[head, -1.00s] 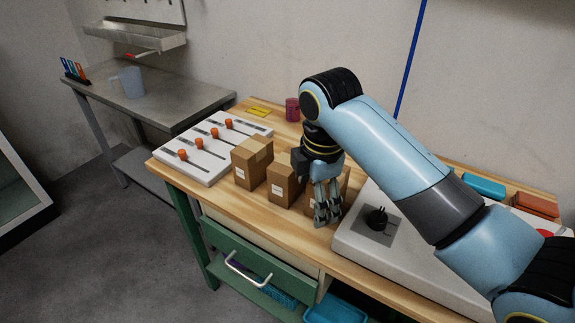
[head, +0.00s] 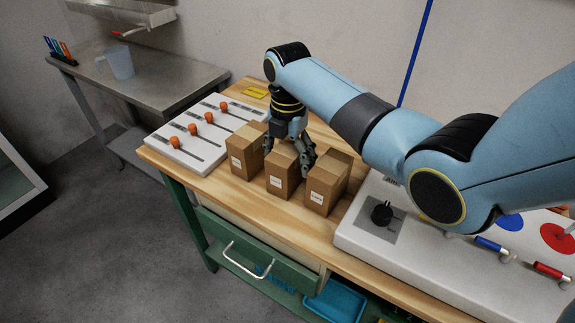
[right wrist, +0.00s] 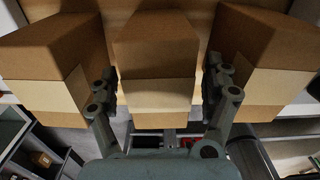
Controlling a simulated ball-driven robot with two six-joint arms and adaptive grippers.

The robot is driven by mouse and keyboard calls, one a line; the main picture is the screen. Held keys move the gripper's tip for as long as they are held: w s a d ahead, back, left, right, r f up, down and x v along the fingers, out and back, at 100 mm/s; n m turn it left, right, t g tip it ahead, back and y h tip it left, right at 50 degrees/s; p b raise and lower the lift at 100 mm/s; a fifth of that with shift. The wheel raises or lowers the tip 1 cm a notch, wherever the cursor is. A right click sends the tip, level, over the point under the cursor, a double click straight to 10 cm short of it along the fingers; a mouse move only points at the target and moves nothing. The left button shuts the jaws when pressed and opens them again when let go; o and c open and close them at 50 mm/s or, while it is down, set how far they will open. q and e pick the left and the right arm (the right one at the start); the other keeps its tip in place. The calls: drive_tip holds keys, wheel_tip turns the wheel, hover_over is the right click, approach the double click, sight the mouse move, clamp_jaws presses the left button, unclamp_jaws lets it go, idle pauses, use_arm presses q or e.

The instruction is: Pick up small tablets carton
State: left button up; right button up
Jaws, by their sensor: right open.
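Several brown cartons stand in a row on the wooden bench: a left carton (head: 243,155), a middle carton (head: 280,174) and a right carton (head: 326,188). Each has a small white label, too small to read, so I cannot tell which holds small tablets. My right gripper (head: 288,160) is open, pointing down at the middle carton. In the right wrist view the open fingers (right wrist: 162,85) lie on either side of the middle carton (right wrist: 155,50), in the gaps beside its neighbours. I cannot tell whether they touch it. My left gripper is not in view.
A white slider panel (head: 205,135) with orange knobs lies left of the cartons. A white control panel (head: 365,240) with a black knob lies to the right. The neighbouring cartons leave narrow gaps.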

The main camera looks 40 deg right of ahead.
drive_tip(key=shift+f, duration=1.35)
drive_tip(key=c, duration=1.4)
